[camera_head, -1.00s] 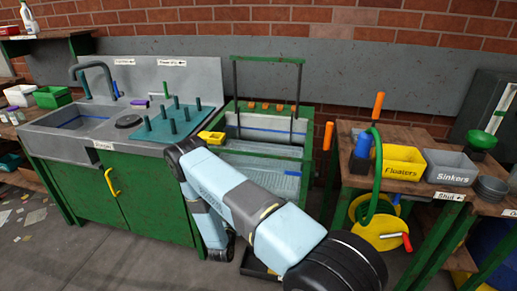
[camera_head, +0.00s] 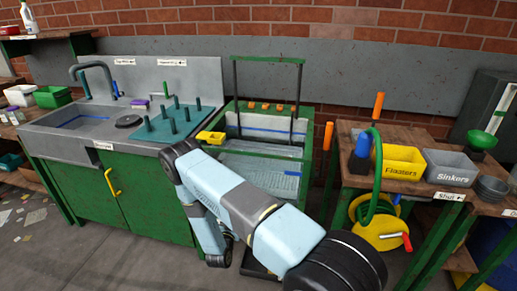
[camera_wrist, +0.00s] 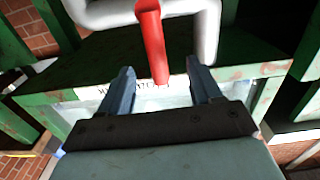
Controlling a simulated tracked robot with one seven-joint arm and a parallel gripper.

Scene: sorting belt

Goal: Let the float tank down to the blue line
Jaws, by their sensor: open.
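The float tank (camera_head: 262,143) is a green-framed tank with clear water in the middle of the head view. A blue line (camera_head: 270,131) runs along its back inner wall, above the water surface. In the wrist view a red lever (camera_wrist: 151,38) hangs across a pale grey pipe (camera_wrist: 98,12) in front of a green frame. My gripper (camera_wrist: 160,75) is open, with one dark finger on each side of the lever's lower end. I cannot tell whether either finger touches it. In the head view my arm hides the tank's lower front, and the jaws cannot be made out.
A white label (camera_wrist: 142,97) behind the fingers is partly covered. Left of the tank is a sink counter (camera_head: 98,142) with a peg board. Right is a wooden table with a yellow Floaters bin (camera_head: 400,169), a grey Sinkers bin (camera_head: 451,170) and a yellow hose reel (camera_head: 381,236) below.

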